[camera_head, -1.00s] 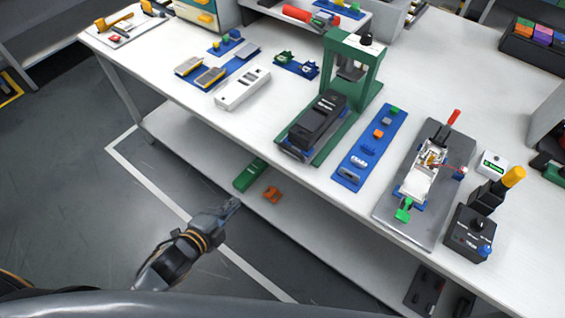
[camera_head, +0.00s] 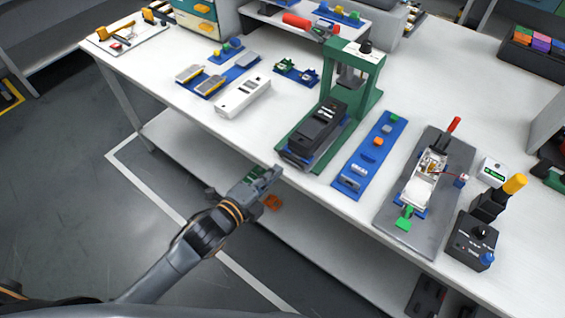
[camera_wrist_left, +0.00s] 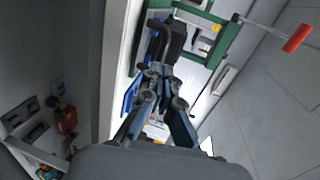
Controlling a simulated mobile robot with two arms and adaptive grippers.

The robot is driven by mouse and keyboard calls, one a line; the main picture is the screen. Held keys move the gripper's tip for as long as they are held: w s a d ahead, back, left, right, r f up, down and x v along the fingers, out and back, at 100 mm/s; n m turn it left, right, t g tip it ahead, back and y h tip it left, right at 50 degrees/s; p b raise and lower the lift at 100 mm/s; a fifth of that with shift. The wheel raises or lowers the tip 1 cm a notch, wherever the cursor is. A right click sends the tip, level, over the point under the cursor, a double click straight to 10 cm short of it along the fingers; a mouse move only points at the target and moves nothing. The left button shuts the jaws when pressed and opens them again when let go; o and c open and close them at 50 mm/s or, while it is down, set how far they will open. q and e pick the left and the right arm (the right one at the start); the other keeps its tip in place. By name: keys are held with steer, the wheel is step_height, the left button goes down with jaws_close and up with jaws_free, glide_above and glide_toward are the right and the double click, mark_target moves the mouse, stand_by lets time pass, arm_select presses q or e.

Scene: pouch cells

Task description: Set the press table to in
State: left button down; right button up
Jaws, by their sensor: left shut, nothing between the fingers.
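The green press (camera_head: 362,75) stands on the white bench, its frame around a grey press head. In front of the head, on the press's green base, a black device (camera_head: 318,128) lies on a blue-edged carriage that looks like the press table. The carriage sits toward the bench's front edge, out from under the head. My left gripper (camera_head: 275,172) is shut and empty, just off the bench's front edge, below and left of the carriage. In the left wrist view its fingers (camera_wrist_left: 160,70) point toward the black device (camera_wrist_left: 176,42) and green frame (camera_wrist_left: 222,48). Contact is not visible.
A white block (camera_head: 243,97) lies left of the press. A blue strip with small parts (camera_head: 350,180) and a grey fixture plate (camera_head: 398,228) lie to its right. The bench's front edge is close to my gripper.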

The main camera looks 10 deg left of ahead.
mark_target(324, 116)
arm_select(q)
steer(key=shift+x, duration=2)
steer(key=r+b+x, duration=0.1)
steer(key=x, duration=0.5)
steer(key=r+b+x, duration=0.1)
steer(key=b+x, duration=0.1)
steer(key=x, duration=0.4)
steer(key=r+b+x, duration=0.1)
steer(key=x, duration=0.6)
steer(key=shift+w+d+r+b, duration=0.25)
steer(key=shift+d+r+b, duration=0.05)
steer(key=shift+r+b, duration=0.1)
steer(key=shift+r, duration=0.3)
steer(key=shift+w+r, duration=0.1)
